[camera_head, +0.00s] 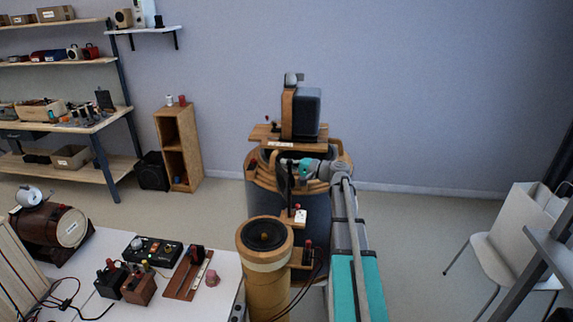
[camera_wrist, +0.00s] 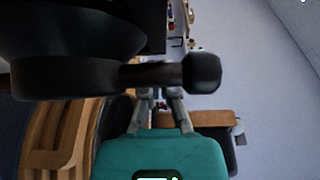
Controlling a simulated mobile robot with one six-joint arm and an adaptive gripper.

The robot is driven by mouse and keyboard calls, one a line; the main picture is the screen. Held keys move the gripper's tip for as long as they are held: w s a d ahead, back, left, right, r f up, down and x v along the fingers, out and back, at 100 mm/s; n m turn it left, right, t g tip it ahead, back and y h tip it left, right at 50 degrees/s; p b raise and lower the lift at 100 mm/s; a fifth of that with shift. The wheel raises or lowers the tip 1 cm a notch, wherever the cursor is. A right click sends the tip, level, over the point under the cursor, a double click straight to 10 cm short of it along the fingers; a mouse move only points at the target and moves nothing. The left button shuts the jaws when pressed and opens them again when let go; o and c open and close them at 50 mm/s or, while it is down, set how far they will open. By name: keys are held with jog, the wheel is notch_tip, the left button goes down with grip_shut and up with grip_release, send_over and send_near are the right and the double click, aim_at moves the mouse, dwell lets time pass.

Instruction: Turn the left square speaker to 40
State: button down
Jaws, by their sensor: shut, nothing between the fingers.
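A dark square speaker (camera_head: 306,112) with a wooden side panel stands upright on a wooden platform (camera_head: 269,135) above a large round wood-and-grey unit (camera_head: 258,180). I cannot read any scale or dial value, and I cannot tell whether this is the left square speaker. My gripper (camera_head: 288,163) is small in the head view, just below that platform and in front of the round unit. In the wrist view my gripper (camera_wrist: 159,98) shows grey fingers beyond its teal body. It is shut and holds nothing. Dark and wooden parts crowd close around it there.
A round-topped wooden cylinder (camera_head: 265,262) stands in front, beside my arm. A white table (camera_head: 212,264) with several small devices is at lower left. A wooden cabinet (camera_head: 178,148) and loaded shelves stand behind.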

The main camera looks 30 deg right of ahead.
jog(key=shift+a, duration=0.75)
jog(key=shift+d, duration=0.1)
jog(key=s+d, duration=0.5)
jog(key=d, duration=0.7)
jog(key=shift+s, duration=0.3)
jog(key=shift+s, duration=0.1)
